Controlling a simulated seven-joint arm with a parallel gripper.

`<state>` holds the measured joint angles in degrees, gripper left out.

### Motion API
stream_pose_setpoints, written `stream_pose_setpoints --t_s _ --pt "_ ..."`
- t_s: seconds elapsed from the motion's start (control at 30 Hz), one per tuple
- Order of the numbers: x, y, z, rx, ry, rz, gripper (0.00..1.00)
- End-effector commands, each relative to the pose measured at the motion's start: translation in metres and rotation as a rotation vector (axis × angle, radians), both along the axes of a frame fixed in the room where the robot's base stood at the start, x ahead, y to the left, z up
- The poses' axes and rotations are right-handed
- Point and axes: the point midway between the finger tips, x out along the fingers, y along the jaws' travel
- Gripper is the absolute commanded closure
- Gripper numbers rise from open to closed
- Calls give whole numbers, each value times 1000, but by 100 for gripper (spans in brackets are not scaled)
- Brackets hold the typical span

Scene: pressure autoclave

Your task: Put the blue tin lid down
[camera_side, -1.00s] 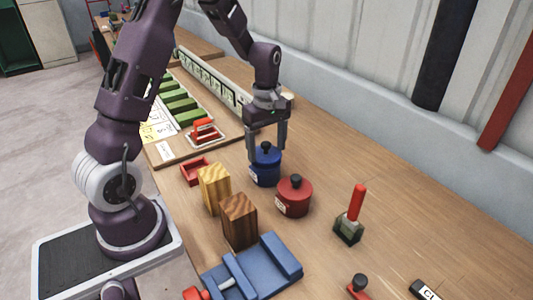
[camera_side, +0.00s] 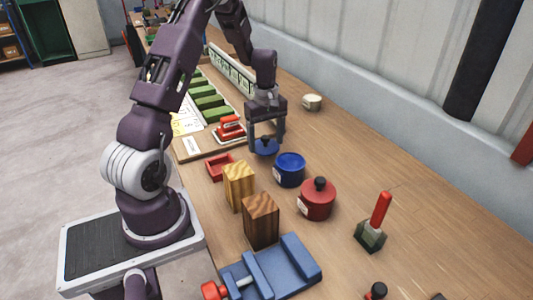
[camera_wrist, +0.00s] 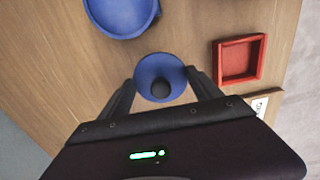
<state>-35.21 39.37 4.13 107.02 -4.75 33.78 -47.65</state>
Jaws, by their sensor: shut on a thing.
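My gripper (camera_side: 267,140) is shut on the blue tin lid (camera_side: 266,147). The lid is a round blue disc with a dark knob, and in the wrist view (camera_wrist: 158,68) it sits between the two fingers. The blue tin (camera_side: 290,170) stands open on the table to the right of the lid in the side view. In the wrist view the tin (camera_wrist: 122,14) is cut off by the top edge, apart from the lid. I cannot tell whether the lid touches the table.
A red tray (camera_side: 219,167) lies left of the lid. A red tin (camera_side: 318,199) with its lid on stands right of the blue tin. Two wooden blocks (camera_side: 239,187) (camera_side: 261,220) stand in front. A red-handled item (camera_side: 230,129) is behind left. Table behind right is mostly clear.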

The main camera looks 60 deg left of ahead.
Motion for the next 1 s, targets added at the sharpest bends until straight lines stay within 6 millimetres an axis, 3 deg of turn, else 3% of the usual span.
stream_pose_setpoints --t_s 0.23,0.6,0.63,0.7,1.0 --pt "0 -1 -42 -2 1 1 65" --pt "0 0 -46 0 0 1 65" --pt "0 0 -46 0 -1 0 21" --pt "0 0 -46 0 -1 0 7" --pt "0 0 -45 0 -1 1 5"
